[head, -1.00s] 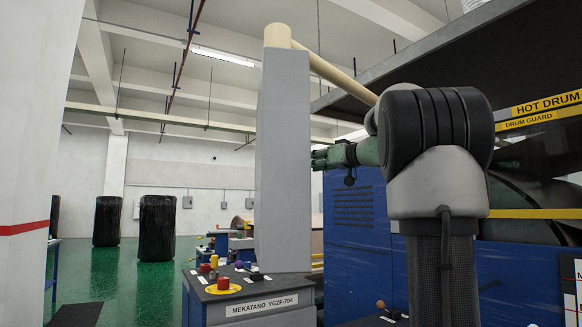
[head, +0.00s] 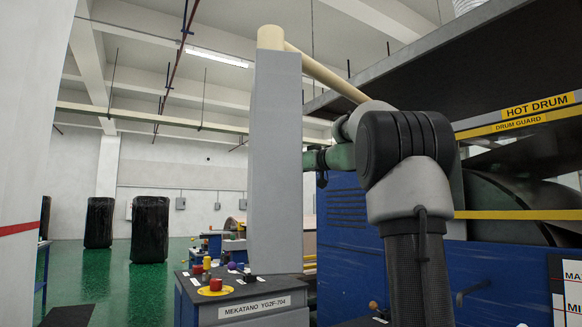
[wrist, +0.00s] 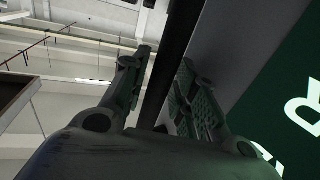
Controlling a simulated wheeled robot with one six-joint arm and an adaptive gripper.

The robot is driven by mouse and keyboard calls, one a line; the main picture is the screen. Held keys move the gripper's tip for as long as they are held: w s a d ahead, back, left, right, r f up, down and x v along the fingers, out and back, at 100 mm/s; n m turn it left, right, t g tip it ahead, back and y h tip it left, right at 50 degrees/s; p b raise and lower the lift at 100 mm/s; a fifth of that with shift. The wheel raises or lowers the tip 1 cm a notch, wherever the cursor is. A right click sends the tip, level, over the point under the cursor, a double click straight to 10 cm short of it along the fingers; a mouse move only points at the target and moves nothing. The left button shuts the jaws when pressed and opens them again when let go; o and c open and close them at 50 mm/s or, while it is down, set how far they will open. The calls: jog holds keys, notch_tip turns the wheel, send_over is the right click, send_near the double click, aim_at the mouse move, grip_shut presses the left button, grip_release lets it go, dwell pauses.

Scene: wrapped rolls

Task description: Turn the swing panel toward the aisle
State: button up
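The swing panel (head: 275,170) is a tall grey slab in the head view, hanging upright from a cream boom above the control desk. My arm reaches in from the right. My gripper's fingertips are hidden behind the panel's right edge there, and only the wrist shows. In the wrist view my gripper (wrist: 163,85) has its two fingers apart, with a dark upright edge of the panel (wrist: 178,45) between them. The right finger lies in front of a grey face, beside a green area with white lettering. I cannot tell whether either finger touches the panel.
The control desk (head: 240,305) with coloured buttons stands below the panel. The blue machine (head: 350,240) with the hot drum is at right. Dark wrapped rolls (head: 150,228) stand on the green floor at left. A white wall or column (head: 35,110) bounds the near left.

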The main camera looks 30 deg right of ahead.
grip_shut()
jog(key=shift+s, duration=0.1)
